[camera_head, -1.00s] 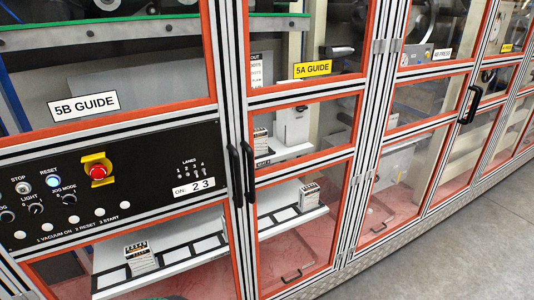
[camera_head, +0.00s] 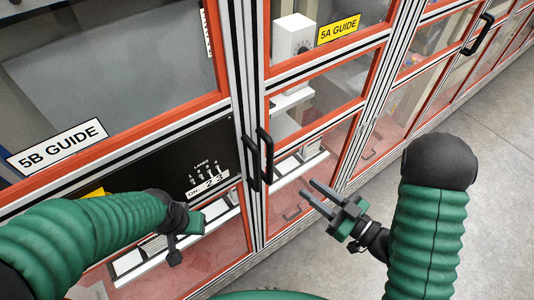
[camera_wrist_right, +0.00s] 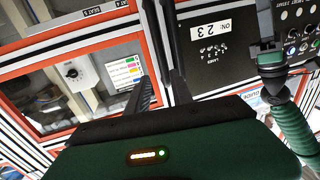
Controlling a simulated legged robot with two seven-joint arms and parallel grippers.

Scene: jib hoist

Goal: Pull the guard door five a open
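Guard door 5A, with orange frame (camera_head: 318,62) and yellow label "5A GUIDE" (camera_head: 338,27), is closed in the head view. Its black bar handle (camera_head: 266,155) stands upright at its left edge, beside the similar handle of door 5B (camera_head: 249,163). My right gripper (camera_head: 306,187) is open and empty, to the right of the 5A handle and apart from it in the picture. In the right wrist view its fingers (camera_wrist_right: 160,80) are apart. My left gripper (camera_head: 186,232) is low, left of the handles, before the 5B panel; its fingers are unclear.
Door 5B (camera_head: 62,143) has a white label and a black control panel (camera_head: 200,165), partly hidden by my left arm. More orange-framed doors run off to the right, one with a black handle (camera_head: 479,34). Grey floor (camera_head: 400,150) is clear at the right.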

